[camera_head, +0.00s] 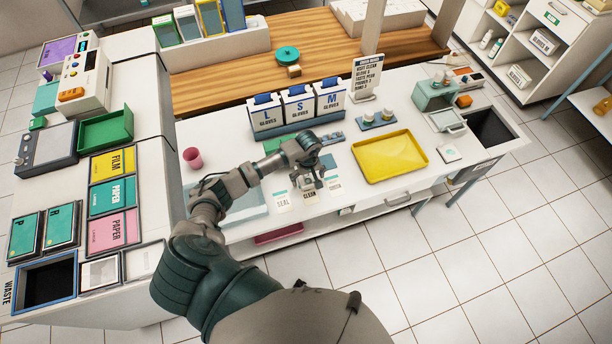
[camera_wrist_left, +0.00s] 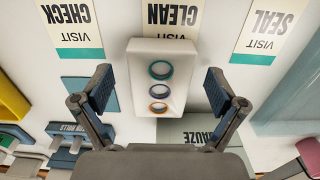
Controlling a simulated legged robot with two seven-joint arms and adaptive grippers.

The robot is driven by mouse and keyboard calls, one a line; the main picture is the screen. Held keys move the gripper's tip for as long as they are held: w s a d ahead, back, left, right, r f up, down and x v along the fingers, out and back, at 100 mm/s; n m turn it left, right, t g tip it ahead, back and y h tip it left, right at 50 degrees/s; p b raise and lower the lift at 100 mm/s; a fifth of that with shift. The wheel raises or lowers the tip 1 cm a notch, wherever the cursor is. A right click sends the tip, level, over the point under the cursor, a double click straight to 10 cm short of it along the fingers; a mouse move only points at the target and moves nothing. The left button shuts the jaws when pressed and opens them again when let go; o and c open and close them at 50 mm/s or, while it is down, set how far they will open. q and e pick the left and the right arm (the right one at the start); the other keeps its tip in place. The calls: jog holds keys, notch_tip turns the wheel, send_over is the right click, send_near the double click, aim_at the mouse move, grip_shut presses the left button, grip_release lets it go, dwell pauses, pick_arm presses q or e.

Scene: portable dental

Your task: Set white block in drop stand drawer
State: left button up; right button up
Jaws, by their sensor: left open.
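A white block (camera_wrist_left: 158,78) with three coloured rings on its face shows in the left wrist view, on the white counter over the CLEAN card (camera_wrist_left: 170,18). My left gripper (camera_wrist_left: 160,92) is open, with one finger on each side of the block and gaps between. In the head view my left gripper (camera_head: 313,180) is low over the cards and largely hides the block. A teal stand (camera_head: 434,94) is at the counter's right, with an open drawer-like part (camera_head: 450,121) in front; I cannot tell for certain that this is the drop stand. My right gripper is not in view.
A yellow tray (camera_head: 428,155) lies right of my left gripper. Glove boxes (camera_head: 298,105) stand behind it. A pink cup (camera_head: 193,158) is at the left. The SEAL card (camera_wrist_left: 268,28) and CHECK card (camera_wrist_left: 72,25) flank the block. A dark opening (camera_head: 490,127) is at the right end.

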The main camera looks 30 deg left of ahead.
aim_at(308, 180)
pick_arm(q)
jog(key=shift+c, duration=0.3)
jog(key=c, duration=1.4)
jog(key=shift+c, duration=0.3)
jog(key=shift+r, duration=0.1)
jog(key=shift+a+r, duration=0.1)
jog(key=shift+r, duration=0.45)
notch_tip(308, 180, up, 2)
jog(key=shift+w+r+b, duration=0.1)
jog(key=shift+r+b, duration=0.1)
jog(key=shift+b, duration=0.3)
jog(key=s+d+r+b, duration=0.1)
jog(key=s+d, duration=0.2)
jog(key=d, duration=0.5)
jog(key=s+d+r+b, duration=0.1)
jog(key=s+d+b, duration=0.15)
jog(key=d, duration=0.45)
jog(key=w+a+r+m, duration=0.2)
jog(key=r+m, duration=0.3)
jog(key=w+a+r+m+p, duration=0.1)
jog(key=a+r+m, duration=0.2)
jog(key=r+m, duration=0.1)
jog(key=shift+w+a+r+m, duration=0.35)
jog(key=shift+w+r+m, duration=0.05)
jog(key=shift+r, duration=0.5)
